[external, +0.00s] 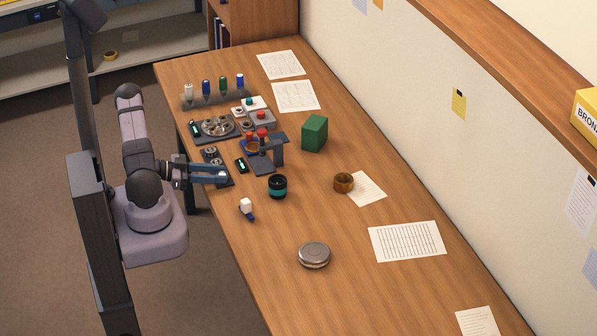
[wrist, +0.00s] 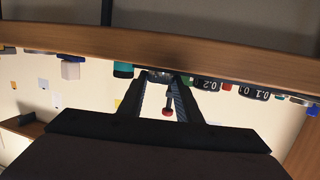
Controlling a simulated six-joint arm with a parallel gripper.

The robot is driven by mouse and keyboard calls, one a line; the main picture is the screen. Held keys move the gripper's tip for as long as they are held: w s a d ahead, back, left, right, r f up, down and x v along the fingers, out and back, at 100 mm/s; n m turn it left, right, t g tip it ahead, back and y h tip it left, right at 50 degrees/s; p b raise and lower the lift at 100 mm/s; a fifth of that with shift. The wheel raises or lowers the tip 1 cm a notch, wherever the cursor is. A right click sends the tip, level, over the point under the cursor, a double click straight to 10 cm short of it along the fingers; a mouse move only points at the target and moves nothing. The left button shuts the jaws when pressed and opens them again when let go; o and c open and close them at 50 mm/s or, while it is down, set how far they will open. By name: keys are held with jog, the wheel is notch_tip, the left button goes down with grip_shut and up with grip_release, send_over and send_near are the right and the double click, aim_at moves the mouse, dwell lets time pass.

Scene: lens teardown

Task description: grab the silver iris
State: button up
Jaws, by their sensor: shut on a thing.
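I cannot tell whether the held piece still touches the tray.
A dark stand (external: 279,150) and a black-and-teal lens barrel (external: 277,187) stand right of the gripper. A white block on a blue base (external: 246,206) is nearer the front. A larger parts tray (external: 215,130) lies behind. The table's front is mostly clear around a silver disc (external: 314,255).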

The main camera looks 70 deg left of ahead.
jog(key=shift+r, duration=0.15)
notch_tip(320, 180, up, 10)
jog(key=shift+b, duration=0.35)
dwell(0.3)
jog(key=shift+w, duration=0.1)
